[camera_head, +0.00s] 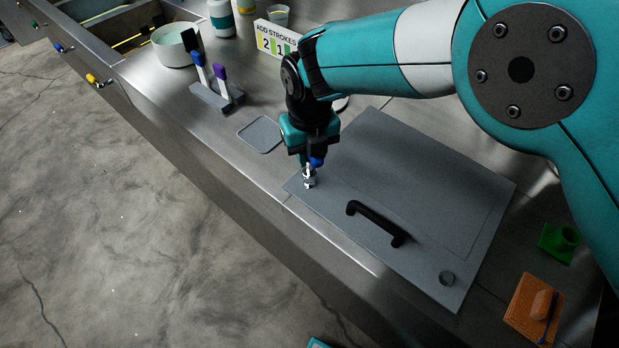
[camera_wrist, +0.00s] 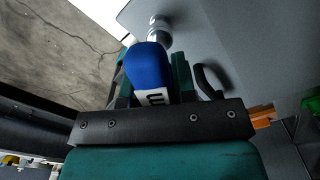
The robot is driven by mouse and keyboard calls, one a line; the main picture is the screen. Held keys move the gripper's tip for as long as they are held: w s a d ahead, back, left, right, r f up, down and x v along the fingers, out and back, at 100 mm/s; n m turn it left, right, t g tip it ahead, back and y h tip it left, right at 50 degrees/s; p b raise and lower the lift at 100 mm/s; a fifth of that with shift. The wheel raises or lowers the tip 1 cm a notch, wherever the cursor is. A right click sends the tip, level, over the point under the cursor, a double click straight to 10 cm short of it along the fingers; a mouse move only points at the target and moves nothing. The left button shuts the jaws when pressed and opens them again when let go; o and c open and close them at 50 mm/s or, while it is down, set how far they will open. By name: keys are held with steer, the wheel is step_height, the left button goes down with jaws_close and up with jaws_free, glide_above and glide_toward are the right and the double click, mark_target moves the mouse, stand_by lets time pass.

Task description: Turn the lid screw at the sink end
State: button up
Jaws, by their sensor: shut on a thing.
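A grey flat lid (camera_head: 420,170) with a black handle (camera_head: 375,223) lies on the steel counter. My gripper (camera_head: 312,153) is over the lid's left corner, shut on a blue-handled tool (camera_head: 316,162). In the wrist view the blue handle (camera_wrist: 148,68) with a white label sits between my fingers. A shiny metal piece (camera_head: 308,178) below the tool is at the lid's left corner; it also shows in the wrist view (camera_wrist: 157,28). I cannot tell whether it is the tool's tip or the screw head.
A green piece (camera_head: 558,242) and an orange tray (camera_head: 523,312) are at the right.

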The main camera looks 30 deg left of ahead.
steer(key=shift+f+b, duration=0.65)
steer(key=shift+f, duration=0.45)
steer(key=m, duration=2.1)
steer(key=shift+m, duration=0.4)
stand_by(0.5)
steer(key=shift+n, duration=1.1)
